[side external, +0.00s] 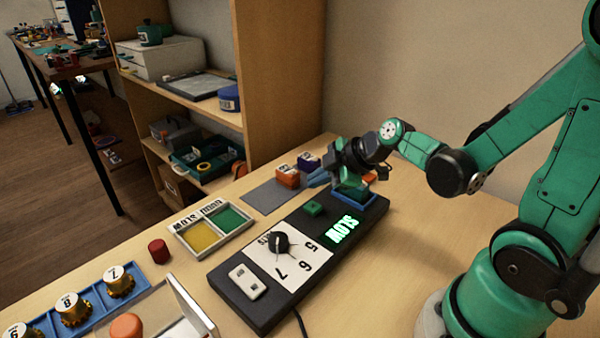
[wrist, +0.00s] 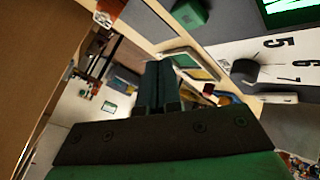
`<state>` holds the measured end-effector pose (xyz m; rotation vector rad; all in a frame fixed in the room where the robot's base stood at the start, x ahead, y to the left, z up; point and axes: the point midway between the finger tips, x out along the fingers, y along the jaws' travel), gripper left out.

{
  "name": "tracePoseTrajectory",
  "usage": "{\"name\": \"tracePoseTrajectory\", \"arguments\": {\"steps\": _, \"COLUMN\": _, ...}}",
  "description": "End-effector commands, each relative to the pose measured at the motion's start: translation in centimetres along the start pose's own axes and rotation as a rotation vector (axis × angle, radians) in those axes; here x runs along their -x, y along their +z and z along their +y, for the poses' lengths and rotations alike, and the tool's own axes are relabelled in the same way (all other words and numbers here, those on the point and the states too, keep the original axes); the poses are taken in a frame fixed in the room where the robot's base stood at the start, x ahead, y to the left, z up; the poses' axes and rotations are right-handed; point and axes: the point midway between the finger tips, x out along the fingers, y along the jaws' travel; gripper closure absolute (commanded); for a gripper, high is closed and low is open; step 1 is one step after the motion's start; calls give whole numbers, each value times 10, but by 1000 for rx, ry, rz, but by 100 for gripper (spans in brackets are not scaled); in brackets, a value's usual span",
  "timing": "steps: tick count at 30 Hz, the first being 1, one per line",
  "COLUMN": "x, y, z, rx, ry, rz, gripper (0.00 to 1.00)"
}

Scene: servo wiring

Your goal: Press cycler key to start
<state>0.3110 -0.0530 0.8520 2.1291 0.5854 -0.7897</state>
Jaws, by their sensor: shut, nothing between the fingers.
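The cycler is a long black box (side external: 260,313) on the bench. Its raised green key (side external: 314,208) sits beside a lit green display (side external: 343,229) reading SLOW. The key also shows at the top of the wrist view (wrist: 190,14), with a bare gap between it and my fingers. My gripper (side external: 340,160) is at the box's far end, above a blue holder (side external: 354,197) with a green block in it. In the wrist view my fingers (wrist: 158,68) are together and empty. I cannot tell whether the key is pressed in.
The box also carries a black dial (side external: 278,242) on a numbered white plate and a white switch (side external: 247,281). A tray with yellow and green compartments (side external: 213,230) stands to the left. Orange and purple blocks (side external: 288,176) lie near my gripper. A wooden shelf rises behind.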

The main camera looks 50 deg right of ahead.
Motion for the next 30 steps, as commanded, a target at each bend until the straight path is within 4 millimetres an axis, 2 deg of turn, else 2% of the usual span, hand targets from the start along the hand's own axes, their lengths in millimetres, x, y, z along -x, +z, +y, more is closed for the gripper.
{"name": "tracePoseTrajectory", "arguments": {"steps": 8, "x": 14, "y": -10, "z": 10, "rx": 0, "ry": 0, "rz": 0, "gripper": 100}}
{"name": "tracePoseTrajectory", "arguments": {"steps": 26, "x": 15, "y": -11, "z": 11, "rx": -1, "ry": 0, "rz": 0, "gripper": 100}}
{"name": "tracePoseTrajectory", "arguments": {"steps": 30, "x": 18, "y": -16, "z": 6, "rx": -66, "ry": -15, "rz": -15, "gripper": 100}}
